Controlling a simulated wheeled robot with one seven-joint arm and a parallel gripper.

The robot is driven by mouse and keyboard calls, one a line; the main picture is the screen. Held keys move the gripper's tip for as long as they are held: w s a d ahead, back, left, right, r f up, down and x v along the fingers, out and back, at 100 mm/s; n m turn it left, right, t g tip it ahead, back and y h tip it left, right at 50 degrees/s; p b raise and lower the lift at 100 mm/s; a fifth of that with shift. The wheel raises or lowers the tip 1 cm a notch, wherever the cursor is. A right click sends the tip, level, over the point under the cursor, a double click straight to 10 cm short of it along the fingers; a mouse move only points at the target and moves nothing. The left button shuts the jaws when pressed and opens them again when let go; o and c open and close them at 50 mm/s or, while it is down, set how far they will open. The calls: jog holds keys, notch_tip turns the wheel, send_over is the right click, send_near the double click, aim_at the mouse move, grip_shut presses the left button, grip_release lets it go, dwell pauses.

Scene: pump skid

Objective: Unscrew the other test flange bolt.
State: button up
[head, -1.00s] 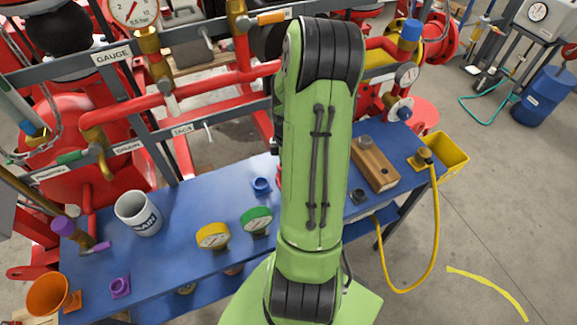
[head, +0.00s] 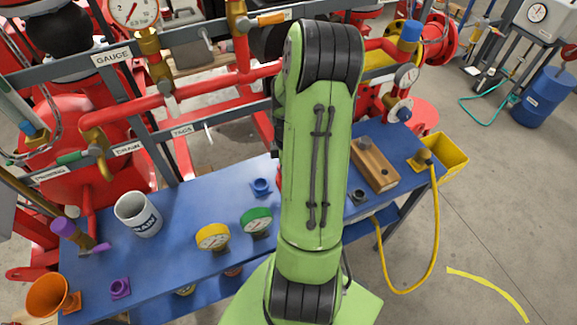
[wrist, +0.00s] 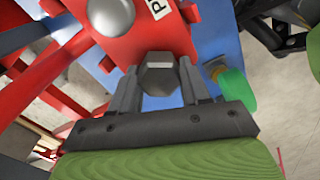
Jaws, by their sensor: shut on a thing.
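In the wrist view, a dark grey hex bolt head (wrist: 159,76) sits between the two fingers of my gripper (wrist: 158,84). My gripper is shut on it, one finger on each side. Behind the bolt is the red test flange (wrist: 150,32), with part of a white label showing. A rounded grey thing (wrist: 108,14) sits on the same red part at the top; I cannot tell if it is a bolt head. In the head view my green arm hides the gripper and the flange bolt.
A wooden block (head: 376,168) with a grey bolt-like piece lies at right, near a yellow bin (head: 452,152). Red pipework stands behind.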

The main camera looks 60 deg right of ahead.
jog(key=n, duration=0.7)
jog(key=shift+b, duration=0.4)
jog(key=n, duration=0.8)
jog(key=shift+b, duration=0.35)
jog(key=o, duration=1.1)
jog(key=shift+o, duration=0.2)
